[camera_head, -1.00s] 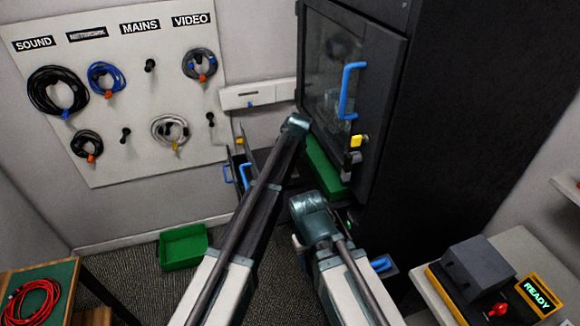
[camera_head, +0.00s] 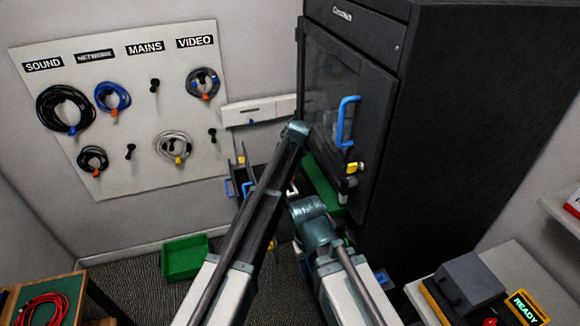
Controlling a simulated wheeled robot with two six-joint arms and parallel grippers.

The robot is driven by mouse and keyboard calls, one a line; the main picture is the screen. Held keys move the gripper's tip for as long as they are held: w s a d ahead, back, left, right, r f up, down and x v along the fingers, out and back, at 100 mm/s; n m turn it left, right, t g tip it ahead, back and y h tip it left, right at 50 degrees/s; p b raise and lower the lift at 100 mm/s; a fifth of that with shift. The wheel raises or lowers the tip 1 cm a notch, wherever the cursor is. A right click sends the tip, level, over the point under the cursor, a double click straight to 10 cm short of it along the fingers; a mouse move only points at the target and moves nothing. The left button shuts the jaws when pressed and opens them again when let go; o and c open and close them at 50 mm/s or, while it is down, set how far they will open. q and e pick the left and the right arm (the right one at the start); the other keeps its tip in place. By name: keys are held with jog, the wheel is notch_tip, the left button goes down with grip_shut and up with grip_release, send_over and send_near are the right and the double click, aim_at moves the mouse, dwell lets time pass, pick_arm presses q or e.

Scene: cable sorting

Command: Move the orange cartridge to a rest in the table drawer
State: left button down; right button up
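I cannot make out the orange cartridge in the head view. I cannot tell the table drawer for certain; dark open compartments with blue handles (camera_head: 229,187) show at the wall, left of my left arm. My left arm reaches up the middle to a teal joint beside the black cabinet. My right arm ends in a teal joint below the cabinet's green tray. No fingertips of either gripper show; my arm links hide what lies behind them.
A black cabinet (camera_head: 480,110) with a glass door and blue handle (camera_head: 347,121) stands at right. A green bin (camera_head: 184,258) sits on the floor. A cable board (camera_head: 125,105) hangs at left. A table with a red cable (camera_head: 44,308) and a bench with a READY sign (camera_head: 527,308) flank me.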

pick_arm(q)
jog(key=shift+r+p, duration=2.6)
jog(key=shift+r, duration=0.6)
pick_arm(e)
notch_tip(320, 180, up, 6)
jog(key=shift+r, duration=0.15)
